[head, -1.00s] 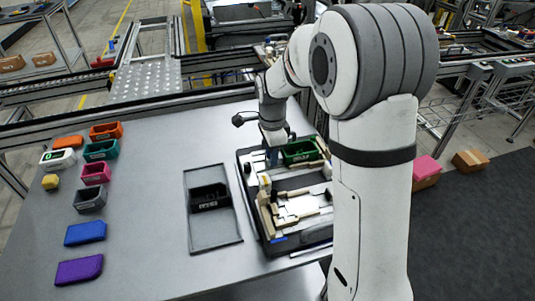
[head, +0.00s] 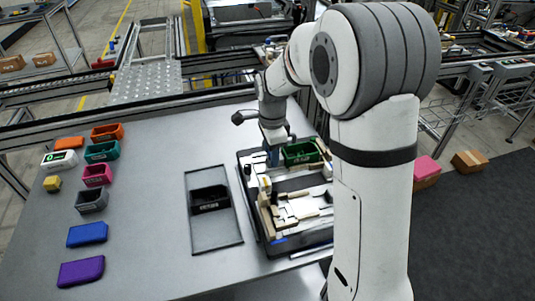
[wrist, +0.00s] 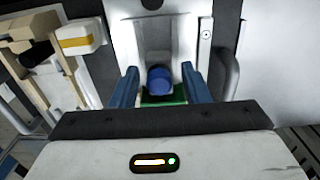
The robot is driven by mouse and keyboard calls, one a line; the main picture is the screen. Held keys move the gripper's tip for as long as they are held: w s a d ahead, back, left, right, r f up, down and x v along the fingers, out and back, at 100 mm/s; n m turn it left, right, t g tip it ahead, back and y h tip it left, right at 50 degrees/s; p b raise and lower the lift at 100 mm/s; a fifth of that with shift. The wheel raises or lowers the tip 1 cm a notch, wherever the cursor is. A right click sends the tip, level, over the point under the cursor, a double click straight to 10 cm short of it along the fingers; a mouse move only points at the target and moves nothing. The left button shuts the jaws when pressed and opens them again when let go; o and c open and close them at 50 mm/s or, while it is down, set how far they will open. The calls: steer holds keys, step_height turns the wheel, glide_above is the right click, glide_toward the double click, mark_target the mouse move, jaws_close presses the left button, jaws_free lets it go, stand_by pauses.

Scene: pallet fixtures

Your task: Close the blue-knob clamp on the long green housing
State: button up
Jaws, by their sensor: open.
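In the wrist view a strip of green (wrist: 165,98) shows below the blue knob. The blue knob (wrist: 159,80) of the clamp stands between my two blue fingers, with gaps on both sides. My gripper (wrist: 159,69) is open around it. In the head view my gripper (head: 272,157) is low at the housing's left end, and the knob cannot be made out there.
Cream fixture blocks (head: 296,207) stand on the pallet in front of the housing. A black bin (head: 210,198) lies in a grey tray (head: 229,234) to the left. Several coloured bins and blocks stand farther left, including a blue block (head: 87,234). Bare table lies between.

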steer(key=shift+r+p, duration=2.2)
steer(key=shift+r, duration=1.2)
steer(key=shift+s+r, duration=0.1)
steer(key=s+d+r+n+t, duration=0.1)
steer(key=s+d+r+n, duration=0.1)
steer(key=s+n, duration=0.3)
steer(key=s+d+r+n+t, duration=0.1)
steer(key=s+n, duration=0.4)
steer(key=s, duration=0.5)
steer(key=s+d+r+n+t, duration=0.1)
steer(key=s+d+r+n, duration=0.3)
steer(key=s, duration=0.4)
steer(key=shift+d+n, duration=0.8)
steer(key=shift+d, duration=0.05)
steer(key=shift+s+r, duration=0.1)
steer(key=shift+r, duration=0.05)
